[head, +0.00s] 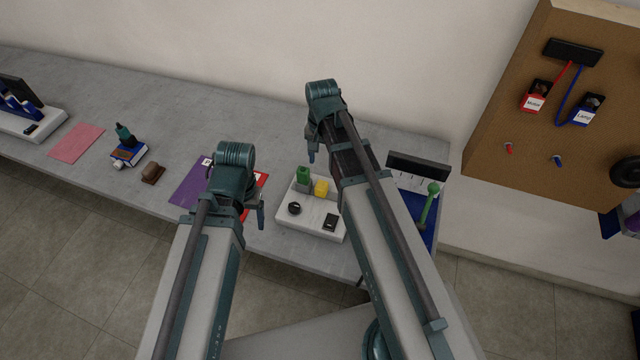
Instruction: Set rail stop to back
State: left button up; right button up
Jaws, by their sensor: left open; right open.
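No part is plainly labelled as the rail stop. A blue-based device (426,238) at the right end of the table has a green handle with a round knob (433,188) and a white marked strip below a black panel (418,167). My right arm hides part of it, so I cannot tell the stop's position. My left gripper (259,213) is open and empty above the table, between the purple-red mat and the white block. My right gripper (311,152) is open and empty, above and behind the white block. Neither touches the device.
A white block (290,222) holds a green block, a yellow block and black parts. A purple mat (187,194), blue box (128,155), brown piece (152,173), pink mat (77,143) and white-based device (45,127) lie left. A pegboard (520,135) hangs right.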

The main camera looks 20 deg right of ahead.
aim_at(322, 185)
notch_tip(322, 185, down, 14)
jog(key=b, duration=1.3)
jog(key=shift+r, duration=0.2)
jog(key=shift+r, duration=0.1)
jog(key=shift+c, duration=0.2)
grip_shut()
